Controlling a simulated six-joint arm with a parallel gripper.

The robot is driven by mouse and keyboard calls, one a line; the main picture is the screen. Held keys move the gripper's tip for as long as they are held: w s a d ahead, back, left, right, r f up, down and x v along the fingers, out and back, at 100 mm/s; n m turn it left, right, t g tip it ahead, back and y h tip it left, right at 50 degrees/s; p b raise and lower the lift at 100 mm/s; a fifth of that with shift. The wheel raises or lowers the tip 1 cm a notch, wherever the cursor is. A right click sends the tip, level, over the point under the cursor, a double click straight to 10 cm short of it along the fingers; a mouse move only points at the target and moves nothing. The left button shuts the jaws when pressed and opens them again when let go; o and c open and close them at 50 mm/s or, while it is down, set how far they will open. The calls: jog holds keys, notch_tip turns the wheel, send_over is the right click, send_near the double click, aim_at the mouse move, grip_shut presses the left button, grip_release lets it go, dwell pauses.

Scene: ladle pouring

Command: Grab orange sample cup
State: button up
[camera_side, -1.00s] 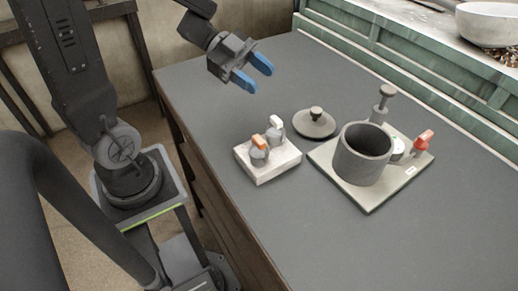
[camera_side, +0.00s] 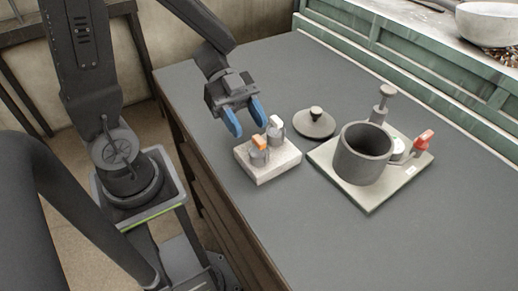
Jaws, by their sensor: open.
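The orange sample cup (camera_side: 259,156) is a small grey cup with an orange handle on top. It stands upright on a white block (camera_side: 265,174), at the block's left front. A similar cup with a white handle (camera_side: 275,133) stands just behind it to the right. My gripper (camera_side: 246,122) is open and empty, with two blue fingers pointing down. It is above and behind the orange cup in the picture, close to both cups. The right finger's tip is near the white-handled cup. I cannot tell whether they touch.
A dark lid with a knob (camera_side: 314,125) lies right of the cups. A grey pot (camera_side: 363,155) stands on a light board (camera_side: 372,202) with a red-handled part (camera_side: 423,141). A green rail (camera_side: 400,78) runs along the back. The table's front right is clear.

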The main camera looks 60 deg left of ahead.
aim_at(259, 139)
jog(key=x, duration=0.5)
jog(key=shift+a, duration=0.1)
jog(key=shift+c, duration=0.4)
jog(key=shift+f, duration=0.1)
grip_shut()
